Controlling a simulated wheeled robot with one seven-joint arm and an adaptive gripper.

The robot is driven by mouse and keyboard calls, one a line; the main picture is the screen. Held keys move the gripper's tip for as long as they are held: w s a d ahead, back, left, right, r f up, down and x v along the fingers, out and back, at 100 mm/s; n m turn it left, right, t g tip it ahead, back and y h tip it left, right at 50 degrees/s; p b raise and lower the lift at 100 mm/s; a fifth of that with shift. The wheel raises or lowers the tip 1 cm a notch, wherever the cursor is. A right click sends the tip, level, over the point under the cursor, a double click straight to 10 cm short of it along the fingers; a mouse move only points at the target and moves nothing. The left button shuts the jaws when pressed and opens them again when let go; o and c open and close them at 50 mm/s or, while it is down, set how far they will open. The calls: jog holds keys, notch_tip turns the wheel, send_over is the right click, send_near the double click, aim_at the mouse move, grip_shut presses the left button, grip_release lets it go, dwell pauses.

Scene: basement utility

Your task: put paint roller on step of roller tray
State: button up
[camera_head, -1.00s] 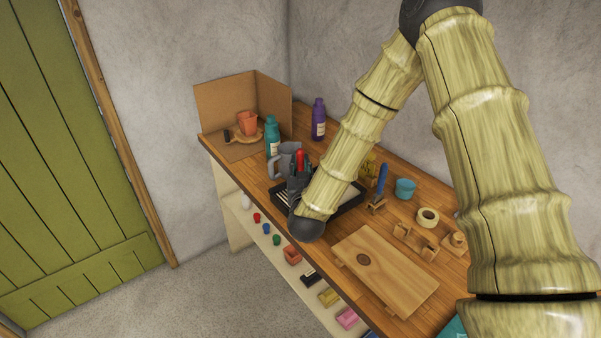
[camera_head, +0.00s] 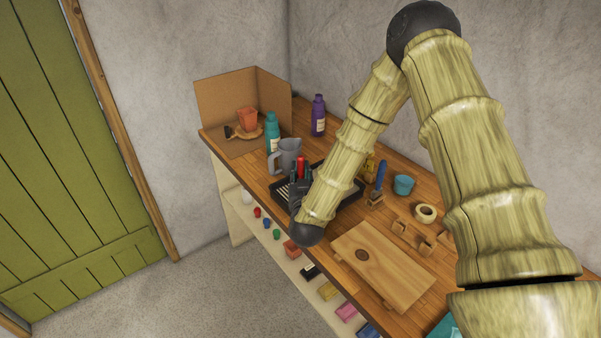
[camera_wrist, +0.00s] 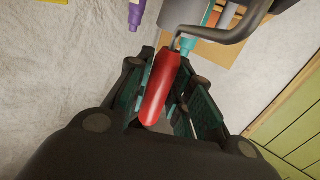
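The paint roller's red handle (camera_wrist: 161,88) lies between my gripper's teal-padded fingers in the wrist view, and my gripper (camera_wrist: 168,108) appears shut on it. In the head view the red handle (camera_head: 301,167) stands up beside my dark gripper (camera_head: 301,183), over the near left part of the black roller tray (camera_head: 342,205). My forearm hides much of the tray, and the tray's step cannot be made out clearly.
A grey pitcher (camera_head: 289,156) stands close behind my gripper, with a teal bottle (camera_head: 272,134) and purple bottle (camera_head: 318,117) beyond. A wooden board (camera_head: 383,266) lies on the near bench. A blue-handled tool (camera_head: 379,177) and teal cup (camera_head: 404,185) stand right of the tray.

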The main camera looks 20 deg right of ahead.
jog(key=shift+o, duration=1.4)
jog(key=shift+r, duration=0.2)
jog(key=b+v, duration=0.4)
jog(key=v, duration=0.6)
jog(key=shift+s+f, duration=0.1)
jog(key=shift+s, duration=0.2)
jog(key=shift+s+a, duration=0.15)
jog(key=shift+s, duration=0.55)
